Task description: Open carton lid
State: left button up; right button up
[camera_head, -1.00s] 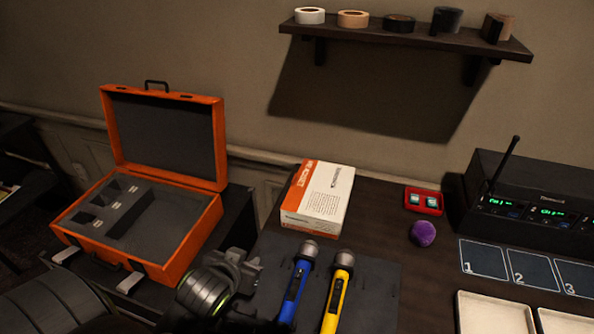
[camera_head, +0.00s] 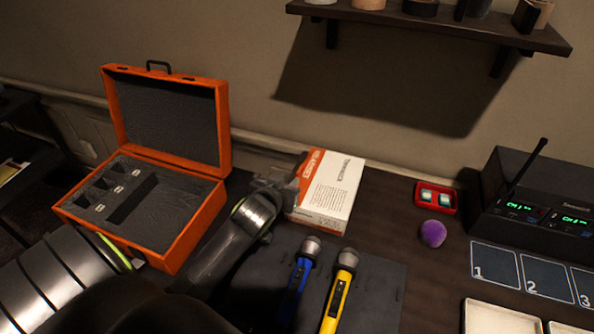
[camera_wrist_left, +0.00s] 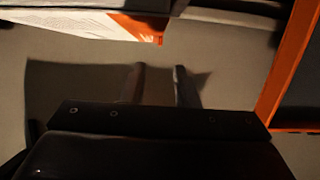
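The carton (camera_head: 332,192) is a white and orange box standing at the back left of the desk, with its lid closed. It also shows at the upper left of the left wrist view (camera_wrist_left: 75,20), cut off by the frame. My left gripper (camera_head: 280,186) is at the carton's left side in the head view and hides part of its orange end. In the left wrist view its two fingers (camera_wrist_left: 159,75) stand apart with nothing between them. I cannot tell whether it touches the carton. My right gripper is not in view.
An open orange case (camera_head: 205,235) with grey foam stands left of my arm. A blue microphone (camera_head: 297,285) and a yellow microphone (camera_head: 338,290) lie on a dark mat in front. A purple ball (camera_head: 433,233) and red tray (camera_head: 420,197) are to the right. A shelf (camera_head: 440,22) hangs above.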

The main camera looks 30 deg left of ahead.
aim_at(300, 169)
pick_arm(q)
jog(key=x, duration=0.8)
jog(key=shift+w, duration=0.1)
grip_shut()
